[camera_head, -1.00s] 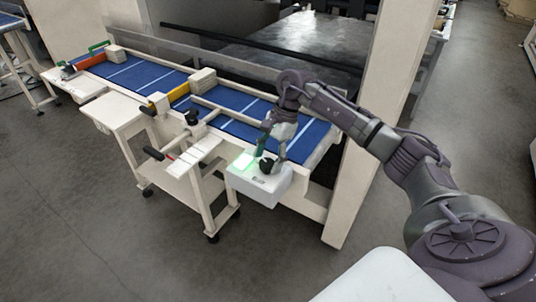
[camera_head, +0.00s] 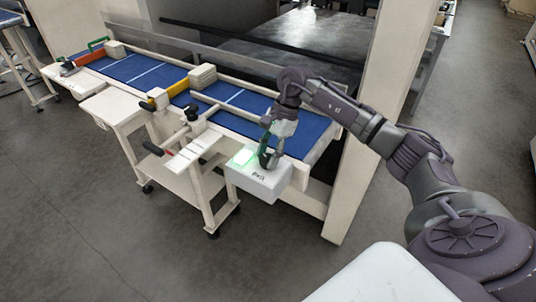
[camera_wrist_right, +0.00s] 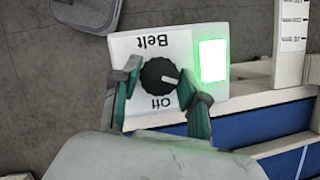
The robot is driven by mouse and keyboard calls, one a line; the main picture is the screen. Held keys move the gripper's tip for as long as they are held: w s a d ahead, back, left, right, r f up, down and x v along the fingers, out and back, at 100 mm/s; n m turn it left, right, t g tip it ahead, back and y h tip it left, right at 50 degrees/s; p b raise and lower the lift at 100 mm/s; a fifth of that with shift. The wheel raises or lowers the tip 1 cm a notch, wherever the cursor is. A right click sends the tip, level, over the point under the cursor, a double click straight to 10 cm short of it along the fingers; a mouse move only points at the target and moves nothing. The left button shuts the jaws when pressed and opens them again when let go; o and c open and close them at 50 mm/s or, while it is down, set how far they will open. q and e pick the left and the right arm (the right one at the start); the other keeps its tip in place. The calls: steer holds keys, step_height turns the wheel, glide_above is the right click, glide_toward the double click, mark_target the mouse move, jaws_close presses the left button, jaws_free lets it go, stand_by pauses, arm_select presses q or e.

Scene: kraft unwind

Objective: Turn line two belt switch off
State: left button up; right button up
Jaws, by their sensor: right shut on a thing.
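The belt switch is a black round knob (camera_wrist_right: 158,75) on a white box (camera_head: 262,184), which hangs at the front right end of the blue belt (camera_head: 240,122). In the right wrist view its panel reads "Belt" and "Off", upside down. The knob's white mark points right, towards the lit green lamp (camera_wrist_right: 213,60), not at "Off". The lamp also glows in the head view (camera_head: 242,157). My right gripper (camera_head: 269,160) is shut on the knob, one finger on each side. It hides the knob in the head view. My left gripper is not in view.
A white upright post (camera_head: 352,185) stands right of the box. A small white cart (camera_head: 190,180) stands left of it, in front of the conveyor. The floor in front is clear.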

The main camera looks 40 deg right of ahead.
steer(key=m+t+b, duration=0.1)
steer(key=m+b, duration=0.1)
steer(key=shift+f+m+b, duration=0.2)
steer(key=shift+m+b, duration=0.1)
steer(key=shift+m, duration=0.1)
steer(key=m+b, duration=0.1)
steer(key=m+t+b, duration=0.1)
steer(key=m, duration=0.1)
steer(key=shift+s+m+t+h+b, duration=0.1)
steer(key=shift+m+t+h+b, duration=0.2)
steer(key=m+t+h+b, duration=0.1)
steer(key=m+b, duration=0.1)
steer(key=m, duration=0.1)
steer(key=shift+r+m, duration=0.15)
steer(key=shift+m, duration=0.15)
steer(key=shift+s+a+r+m+t+h+b, duration=0.2)
steer(key=shift+m+b, duration=0.3)
steer(key=shift+m, duration=0.35)
steer(key=shift+w+d+f+m+t+h+b, duration=0.1)
steer(key=shift+m+h+b, duration=0.3)
steer(key=shift+m, duration=0.45)
steer(key=o, duration=1.1)
steer(key=shift+o, duration=0.2)
